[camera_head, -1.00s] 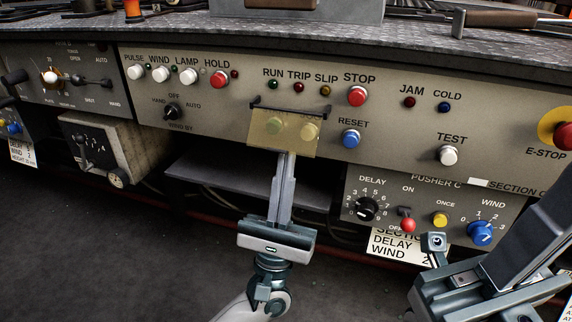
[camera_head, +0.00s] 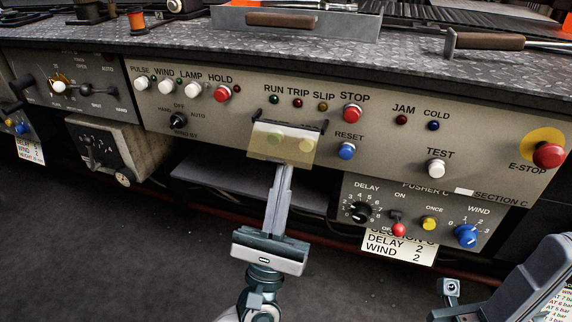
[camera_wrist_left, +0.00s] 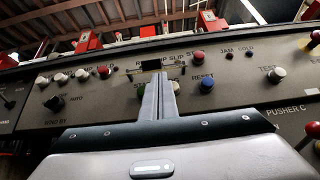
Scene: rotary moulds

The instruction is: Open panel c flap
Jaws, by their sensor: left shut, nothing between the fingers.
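The panel flap (camera_head: 281,148) is a see-through yellow cover on the beige control panel, over a green and a yellowish button. A paler strip shows along its top, between two small dark brackets. How far it is tilted I cannot tell. My left gripper (camera_head: 286,167) is shut and empty, pointing up from below, with its tips at the flap's lower edge. Whether they touch it is unclear. In the left wrist view the shut fingers (camera_wrist_left: 160,82) overlap the area below the dark-framed flap (camera_wrist_left: 152,65). A grey part of my right arm shows at the lower right; its fingers cannot be made out.
Around the flap are the red STOP button (camera_head: 352,114), blue RESET button (camera_head: 346,151) and white TEST button (camera_head: 436,169). The pusher C box (camera_head: 400,212) hangs at lower right. A red E-STOP (camera_head: 548,155) is far right. The floor in front is clear.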

